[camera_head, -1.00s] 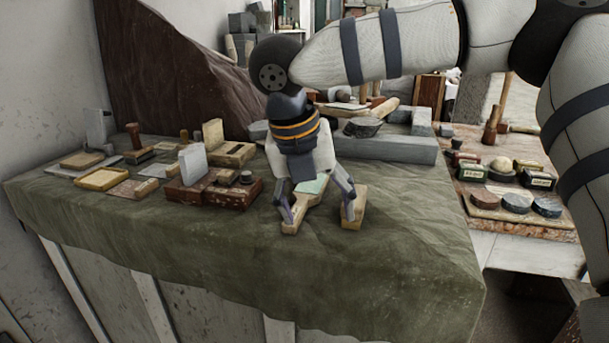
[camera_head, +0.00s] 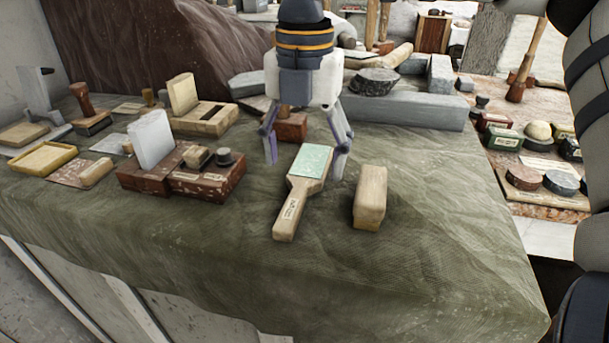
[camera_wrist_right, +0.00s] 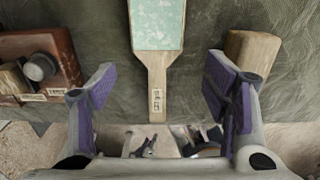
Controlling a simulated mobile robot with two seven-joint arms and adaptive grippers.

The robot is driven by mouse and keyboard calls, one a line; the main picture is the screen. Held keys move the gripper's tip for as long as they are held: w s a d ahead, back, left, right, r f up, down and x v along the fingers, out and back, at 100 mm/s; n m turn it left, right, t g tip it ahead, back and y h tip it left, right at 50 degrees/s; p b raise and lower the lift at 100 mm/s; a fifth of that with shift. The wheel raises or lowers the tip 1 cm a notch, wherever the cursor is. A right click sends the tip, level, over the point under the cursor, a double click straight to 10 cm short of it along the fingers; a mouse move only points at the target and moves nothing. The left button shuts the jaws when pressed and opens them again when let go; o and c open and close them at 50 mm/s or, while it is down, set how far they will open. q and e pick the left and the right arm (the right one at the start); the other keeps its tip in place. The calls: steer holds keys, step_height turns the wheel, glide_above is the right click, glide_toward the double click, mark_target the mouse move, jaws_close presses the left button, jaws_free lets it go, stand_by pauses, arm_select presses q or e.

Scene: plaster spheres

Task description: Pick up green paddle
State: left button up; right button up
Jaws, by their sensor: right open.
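The green paddle (camera_head: 303,184) lies flat on the cloth-covered table, its pale green face toward the back and its wooden handle toward the front edge. In the right wrist view the paddle (camera_wrist_right: 156,45) lies between the two finger lines, handle pointing toward the gripper. My right gripper (camera_head: 305,160) is open and empty, its fingers spread on either side of the paddle's green end in the head view. I cannot tell its exact height above the table. In the wrist view the open fingers of the right gripper (camera_wrist_right: 160,95) also show. My left gripper is not in view.
A wooden block (camera_head: 369,198) lies close to the right of the paddle. A dark red box (camera_head: 205,182) with small items stands to the left. Grey stone slabs (camera_head: 420,112) lie behind. The cloth (camera_head: 400,270) toward the front right is clear.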

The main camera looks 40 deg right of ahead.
mark_target(303, 180)
steer(key=f, duration=0.4)
steer(key=shift+w+f+b, duration=0.25)
steer(key=shift+f+b, duration=0.05)
steer(key=shift+b, duration=0.1)
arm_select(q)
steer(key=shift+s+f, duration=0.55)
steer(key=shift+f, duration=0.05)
arm_select(e)
steer(key=shift+r, duration=0.2)
steer(key=shift+c, duration=0.2)
steer(key=c, duration=1.3)
steer(key=shift+o, duration=0.2)
